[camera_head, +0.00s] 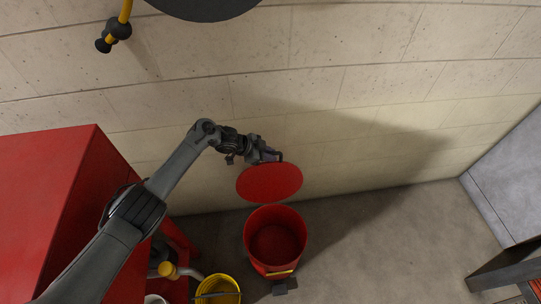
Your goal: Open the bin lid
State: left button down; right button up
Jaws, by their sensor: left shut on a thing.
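A red round bin (261,221) stands on the floor near the wall. Its inside shows and looks empty. The red bin lid (269,183) is raised at the bin's wall side, tilted up and clear of the opening. A pedal-like dark part (285,285) sits at the bin's front foot. My left gripper (272,158) is at the lid's upper edge and is shut on it; the fingertips are small and partly hidden there. My right gripper is not in view.
A red cabinet (45,200) stands at the left. A yellow bucket (217,290) is left of the bin. A block wall (350,100) rises behind it. Floor right of the bin (390,250) is clear; a dark bench-like edge (505,268) is at far right.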

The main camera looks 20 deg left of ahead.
pick_arm(q)
jog(key=c, duration=1.2)
grip_release()
jog(key=shift+d, duration=0.1)
jog(key=shift+o, duration=0.2)
jog(key=shift+r+p, duration=0.35)
jog(key=shift+r, duration=0.25)
jog(key=r+p, duration=0.1)
jog(key=r, duration=0.1)
jog(key=d+r+p, duration=0.1)
jog(key=shift+s+r, duration=0.15)
jog(key=shift+r, duration=0.25)
jog(key=s+d+r+p, duration=0.3)
jog(key=d+r, duration=0.3)
jog(key=d, duration=0.4)
jog(key=shift+p, duration=0.4)
jog(key=shift+d, duration=0.1)
